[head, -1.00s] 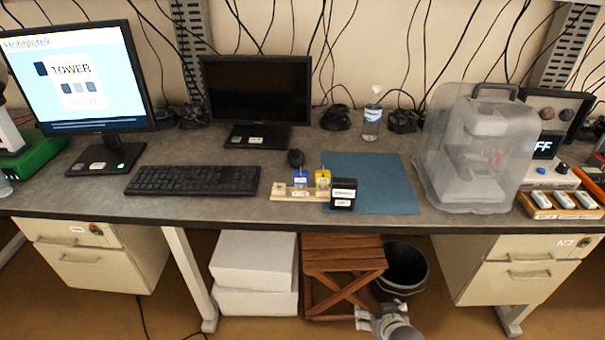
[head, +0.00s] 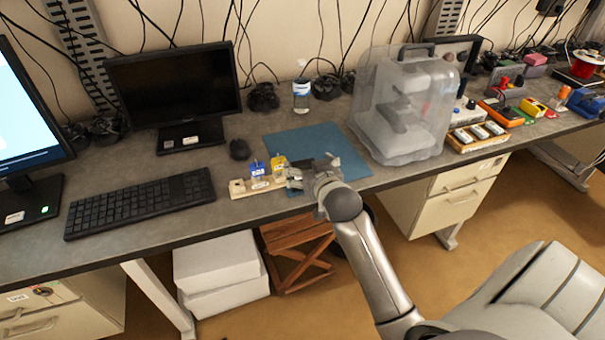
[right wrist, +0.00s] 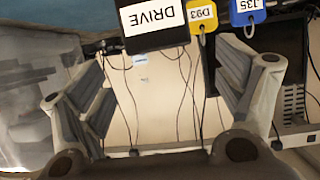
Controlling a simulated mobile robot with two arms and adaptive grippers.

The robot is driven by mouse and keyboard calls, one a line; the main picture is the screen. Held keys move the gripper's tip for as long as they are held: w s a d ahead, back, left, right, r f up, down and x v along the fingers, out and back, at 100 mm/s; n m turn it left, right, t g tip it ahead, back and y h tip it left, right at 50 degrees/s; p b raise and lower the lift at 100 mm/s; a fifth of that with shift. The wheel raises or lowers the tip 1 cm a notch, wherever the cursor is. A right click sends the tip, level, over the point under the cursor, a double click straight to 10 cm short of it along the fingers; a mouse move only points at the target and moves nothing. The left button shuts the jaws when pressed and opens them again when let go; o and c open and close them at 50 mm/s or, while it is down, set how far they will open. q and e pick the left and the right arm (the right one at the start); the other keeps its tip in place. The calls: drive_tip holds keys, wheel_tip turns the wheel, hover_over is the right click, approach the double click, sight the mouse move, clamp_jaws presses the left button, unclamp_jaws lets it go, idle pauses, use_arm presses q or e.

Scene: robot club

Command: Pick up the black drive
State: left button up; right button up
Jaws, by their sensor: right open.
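The black drive (right wrist: 152,43) shows in the right wrist view at the top edge. It has a white label reading DRIVE, and its upper part is cut off. In the head view it is mostly hidden behind my right gripper (head: 308,173), which is over the front edge of the desk by the blue mat. In the right wrist view the two fingers of my right gripper (right wrist: 160,85) are wide apart with nothing between them. The drive appears beyond them, between their directions. My left gripper is not in view.
A wooden holder (head: 238,189) with a blue tag (head: 257,168) and a yellow tag (head: 278,163) stands left of my gripper. The blue mat (head: 300,142) is mostly clear. A covered machine (head: 408,110) stands to the right, a keyboard (head: 140,203) to the left.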

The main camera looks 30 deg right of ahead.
sight(304, 164)
drive_tip(key=shift+w+f, duration=0.15)
drive_tip(key=shift+w, duration=0.3)
drive_tip(key=shift+w+f, duration=0.1)
drive_tip(key=shift+w, duration=0.1)
drive_tip(key=shift+w+d+f+p, duration=0.2)
drive_tip(key=shift+w+p, duration=0.1)
drive_tip(key=shift+p, duration=0.1)
drive_tip(key=shift+f+p+x, duration=0.25)
drive_tip(key=shift+p+x, duration=0.15)
drive_tip(key=shift+x, duration=1.5)
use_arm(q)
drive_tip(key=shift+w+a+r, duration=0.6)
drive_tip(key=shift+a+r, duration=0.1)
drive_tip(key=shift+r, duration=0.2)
use_arm(e)
drive_tip(key=shift+s, duration=0.1)
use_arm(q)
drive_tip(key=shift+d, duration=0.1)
use_arm(e)
drive_tip(key=shift+c, duration=0.5)
drive_tip(key=shift+c, duration=1.2)
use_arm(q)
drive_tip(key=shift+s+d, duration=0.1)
use_arm(e)
drive_tip(key=c, duration=0.9)
